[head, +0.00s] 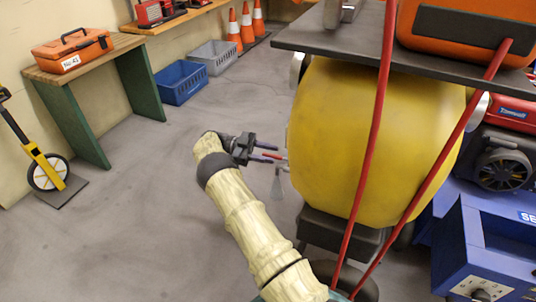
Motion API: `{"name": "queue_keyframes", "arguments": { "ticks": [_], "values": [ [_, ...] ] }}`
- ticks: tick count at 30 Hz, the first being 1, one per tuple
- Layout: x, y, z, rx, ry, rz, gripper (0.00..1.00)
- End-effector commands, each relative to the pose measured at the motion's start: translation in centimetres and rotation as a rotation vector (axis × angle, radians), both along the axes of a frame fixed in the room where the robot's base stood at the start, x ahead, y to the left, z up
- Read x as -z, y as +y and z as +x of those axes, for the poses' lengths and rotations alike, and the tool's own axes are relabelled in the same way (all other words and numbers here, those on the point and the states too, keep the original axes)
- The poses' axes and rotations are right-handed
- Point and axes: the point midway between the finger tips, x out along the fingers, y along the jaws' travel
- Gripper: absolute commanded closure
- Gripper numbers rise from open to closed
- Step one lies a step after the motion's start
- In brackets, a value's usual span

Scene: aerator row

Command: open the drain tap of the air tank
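The air tank (375,140) is a large yellow drum under a dark top plate, right of centre. A small tap with a red lever (275,156) sticks out from its left side, with a grey tapered piece (277,186) hanging below. My gripper (270,153) is at the tap, pointing right toward the tank. Its two thin dark fingers are apart, one above and one below the red lever's left end. I cannot tell whether either finger touches the lever. The tap's fitting on the tank is small and hard to make out.
A blue machine (480,255) stands at the right. A bench (85,68) with an orange toolbox (72,50), blue (181,83) and grey crates (214,57), and cones (247,24) line the wall.

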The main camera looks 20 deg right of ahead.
Motion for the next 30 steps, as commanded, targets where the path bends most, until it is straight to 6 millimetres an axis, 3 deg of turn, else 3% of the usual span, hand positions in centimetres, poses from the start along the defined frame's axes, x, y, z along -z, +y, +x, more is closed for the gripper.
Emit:
{"name": "queue_keyframes", "arguments": {
  "ticks": [13,18,26,30],
  "values": [
    [-8.0,0.1,0.0,-0.001,0.001,0.001,0.64],
    [-9.1,0.1,0.0,-0.001,0.002,0.000,0.64],
    [-9.0,0.0,0.0,0.000,0.001,0.000,0.64],
    [-8.9,0.1,0.0,-0.009,0.006,-0.013,0.89]
  ]
}}
